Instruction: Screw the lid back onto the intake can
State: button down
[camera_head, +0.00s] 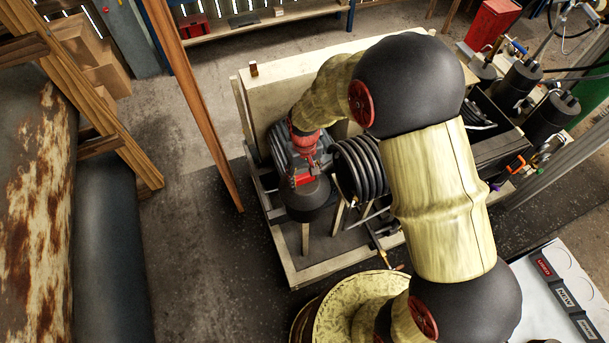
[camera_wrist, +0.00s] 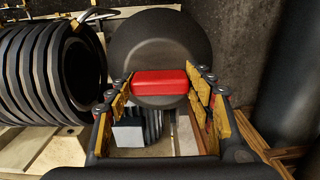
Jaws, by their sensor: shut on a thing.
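In the wrist view, a dark grey round lid (camera_wrist: 140,45) faces me, with a red grip bar (camera_wrist: 160,83) across its near part. My gripper (camera_wrist: 160,84) has its yellow-padded fingers at both ends of the red bar and is shut on it. In the head view, my gripper (camera_head: 306,167) points down at a dark rounded body (camera_head: 308,200) at the compressor's front left, with red showing between them. The lid hides most of the can, and I cannot tell whether the lid is seated on it.
A black ribbed cylinder (camera_head: 362,168) stands close right of my gripper; in the wrist view it is at left (camera_wrist: 45,75). A wooden post (camera_head: 195,100) rises at left. A labelled white board (camera_head: 558,290) lies at lower right. Open floor shows at left.

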jog(key=shift+f+b, duration=0.3)
jog(key=shift+f, duration=0.2)
jog(key=c, duration=0.7)
grip_release()
notch_tip(320, 180, up, 12)
jog(key=shift+r, duration=0.1)
jog(key=shift+c, duration=0.5)
